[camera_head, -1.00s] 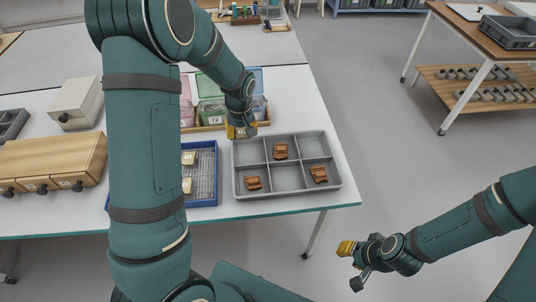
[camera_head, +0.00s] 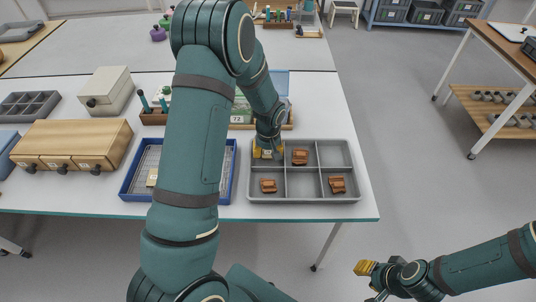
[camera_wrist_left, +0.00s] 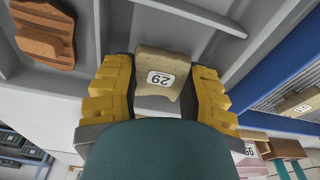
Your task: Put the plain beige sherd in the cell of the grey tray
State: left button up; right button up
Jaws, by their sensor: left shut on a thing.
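The tray's grey walls (camera_wrist_left: 195,14) surround the sherd in the wrist view. My right gripper (camera_head: 367,268) is low at the right, off the table; its opening is unclear.
Brown sherds lie in the back middle (camera_head: 300,157), front left (camera_head: 268,186) and front right (camera_head: 337,185) cells. A blue tray (camera_head: 127,188) with another beige sherd (camera_head: 152,177) stands left. A wooden drawer box (camera_head: 75,140) is farther left. Labelled bins stand behind.

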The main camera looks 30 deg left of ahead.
aim_at(269, 155)
pick_arm(q)
jog(key=shift+f, duration=0.45)
jog(key=shift+f, duration=0.15)
jog(key=o, duration=0.7)
jog(key=shift+o, duration=0.2)
jog(key=shift+r, duration=0.2)
notch_tip(269, 155, up, 12)
jog(key=s+d+p, duration=0.1)
jog(key=p, duration=0.1)
jog(key=shift+p, duration=0.4)
jog(key=shift+s+f, duration=0.1)
jog(key=shift+f, duration=0.05)
